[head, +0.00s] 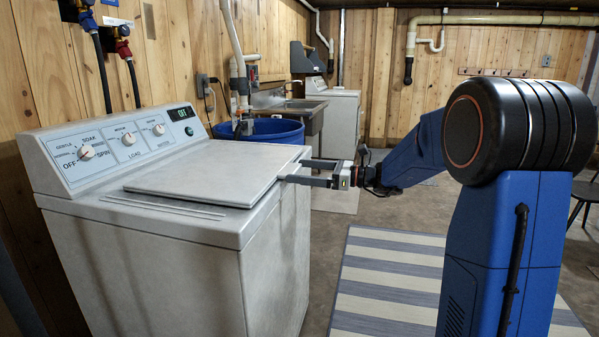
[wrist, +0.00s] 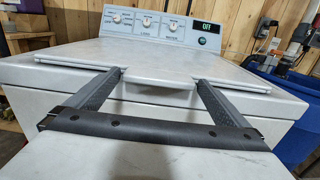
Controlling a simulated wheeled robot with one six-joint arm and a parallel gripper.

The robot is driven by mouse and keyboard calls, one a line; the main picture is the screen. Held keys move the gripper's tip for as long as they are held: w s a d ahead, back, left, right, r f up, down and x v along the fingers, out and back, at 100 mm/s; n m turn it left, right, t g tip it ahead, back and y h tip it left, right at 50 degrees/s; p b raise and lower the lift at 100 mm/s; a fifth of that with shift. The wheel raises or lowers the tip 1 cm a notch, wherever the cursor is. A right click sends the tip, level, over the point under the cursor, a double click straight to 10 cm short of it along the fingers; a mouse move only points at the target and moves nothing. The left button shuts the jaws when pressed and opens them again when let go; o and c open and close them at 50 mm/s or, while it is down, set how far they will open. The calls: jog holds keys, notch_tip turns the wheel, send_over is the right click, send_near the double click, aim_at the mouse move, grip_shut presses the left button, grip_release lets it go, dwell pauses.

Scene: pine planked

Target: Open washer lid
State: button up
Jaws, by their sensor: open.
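The white washer (head: 150,270) stands at the left in the head view, with its lid (head: 215,170) lying flat and closed on top. In the wrist view the lid (wrist: 155,58) spreads ahead, its front edge between my finger tips. My gripper (head: 296,170) is open and level at the lid's front edge, one finger to each side in the wrist view (wrist: 157,79). I cannot tell whether the fingers touch the lid. Nothing is held between them. The control panel (head: 120,143) has several knobs, and its display (wrist: 203,28) reads OFF.
A blue tub (head: 262,131) stands behind the washer, near a sink (head: 300,105) and another white appliance (head: 338,115). A striped rug (head: 390,280) lies on the floor in front of the washer. Pipes and hoses run along the plank wall. Space above the lid is clear.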

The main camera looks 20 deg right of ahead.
jog(key=shift+w+a, duration=0.35)
jog(key=shift+a, duration=0.2)
